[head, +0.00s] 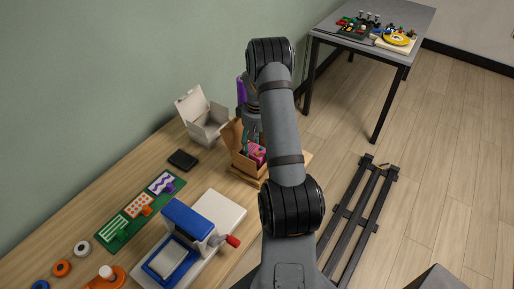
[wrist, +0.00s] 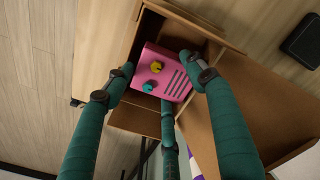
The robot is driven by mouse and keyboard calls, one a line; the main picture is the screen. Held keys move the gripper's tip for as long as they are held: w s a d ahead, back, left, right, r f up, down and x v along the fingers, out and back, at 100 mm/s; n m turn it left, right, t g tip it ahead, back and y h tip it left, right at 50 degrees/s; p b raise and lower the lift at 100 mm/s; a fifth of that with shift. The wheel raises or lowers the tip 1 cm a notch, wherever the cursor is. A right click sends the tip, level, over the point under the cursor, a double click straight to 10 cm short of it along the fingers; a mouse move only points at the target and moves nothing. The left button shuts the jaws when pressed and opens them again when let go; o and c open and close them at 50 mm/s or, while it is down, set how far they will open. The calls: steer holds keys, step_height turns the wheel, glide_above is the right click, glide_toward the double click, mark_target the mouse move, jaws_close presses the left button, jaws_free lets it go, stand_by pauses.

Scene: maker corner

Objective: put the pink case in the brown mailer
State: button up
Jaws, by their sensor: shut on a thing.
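The pink case (wrist: 166,72) has a yellow knob, a teal knob and dark slots on its face. In the wrist view it is between the green fingers of my gripper (wrist: 158,74), which is shut on it. The brown mailer (wrist: 232,92) is an open cardboard box with its flaps spread around the case. The case is within the mailer's opening; whether it touches the bottom I cannot tell. In the head view the mailer (head: 241,162) stands on the wooden table, with the pink case (head: 257,153) partly hidden behind my arm and gripper (head: 250,140).
An open white box (head: 204,121) stands behind the mailer, with a black flat item (head: 183,160) nearby. A blue and white press (head: 188,237) with a red handle and a green stencil board (head: 140,212) are nearer. A grey table (head: 385,22) stands farther off.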

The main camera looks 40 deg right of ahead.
mark_target(257, 150)
steer(key=shift+s+a+f+b, duration=0.2)
steer(key=shift+s+f+b, duration=0.1)
steer(key=shift+f, duration=0.1)
steer(key=o, duration=1.2)
steer(key=shift+w+f, duration=0.15)
steer(key=shift+w, duration=0.1)
steer(key=shift+d, duration=0.15)
steer(key=shift+r+p, duration=0.4)
steer(key=shift+r, duration=0.1)
step_height(257, 150, up, 12)
steer(key=shift+r+b, duration=0.25)
steer(key=shift+b, duration=0.1)
